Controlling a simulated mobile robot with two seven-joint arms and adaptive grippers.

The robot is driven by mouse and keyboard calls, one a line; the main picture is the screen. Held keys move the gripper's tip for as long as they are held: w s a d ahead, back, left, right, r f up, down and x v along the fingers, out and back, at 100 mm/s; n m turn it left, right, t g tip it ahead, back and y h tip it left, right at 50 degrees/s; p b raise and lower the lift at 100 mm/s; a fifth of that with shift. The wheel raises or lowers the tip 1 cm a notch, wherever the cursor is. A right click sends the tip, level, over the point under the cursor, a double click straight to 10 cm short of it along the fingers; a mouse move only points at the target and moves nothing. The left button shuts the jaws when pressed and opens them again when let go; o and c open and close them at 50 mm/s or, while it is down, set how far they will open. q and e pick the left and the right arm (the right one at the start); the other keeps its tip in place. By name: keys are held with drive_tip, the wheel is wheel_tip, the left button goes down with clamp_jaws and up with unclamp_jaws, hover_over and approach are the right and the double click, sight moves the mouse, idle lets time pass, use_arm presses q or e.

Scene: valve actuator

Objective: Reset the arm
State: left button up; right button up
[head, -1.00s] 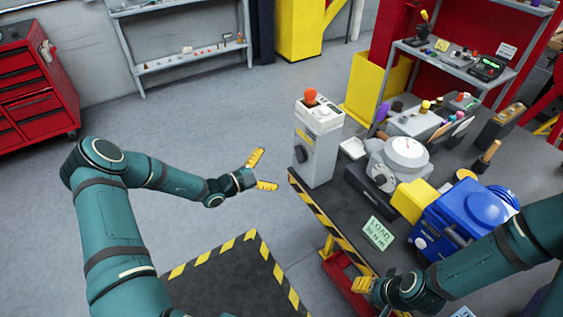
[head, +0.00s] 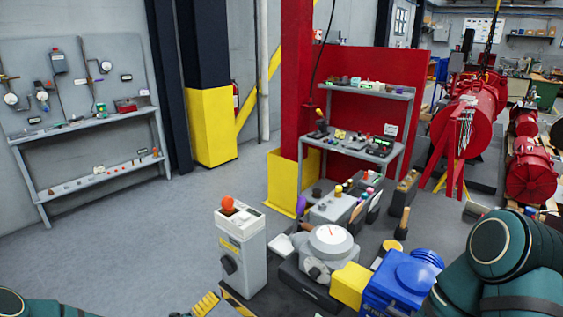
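My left arm shows only as a teal piece at the bottom left. My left gripper (head: 205,304) is at the bottom edge, left of the grey control box. One yellow finger shows clearly, and the rest is cut off, so its opening cannot be judged. My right arm fills the lower right corner as teal links, and its gripper is out of view. The grey control box (head: 243,262) stands upright with an orange-red knob (head: 228,203) on top and a dark dial on its front. Right of it is the grey valve actuator with a round white gauge (head: 331,239).
A yellow block (head: 350,284) and a blue motor housing (head: 403,278) sit right of the actuator. Behind are a grey shelf (head: 355,150), a red panel and a yellow post base (head: 284,184). Another shelf (head: 95,175) stands at the left wall. Open floor lies left of the control box.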

use_arm(q)
drive_tip(key=s+d+f+n+g+y+b, duration=0.3)
drive_tip(key=s+f+n, duration=0.3)
drive_tip(key=s+n, duration=0.3)
drive_tip(key=s+d+f+n+g+y+b, duration=0.4)
drive_tip(key=s+n, duration=0.6)
drive_tip(key=n, duration=0.8)
wheel_tip(320, 180, down, 3)
drive_tip(key=shift+s+d+f+y, duration=0.15)
drive_tip(key=shift+s+d+y, duration=0.05)
drive_tip(key=shift+d+y, duration=0.85)
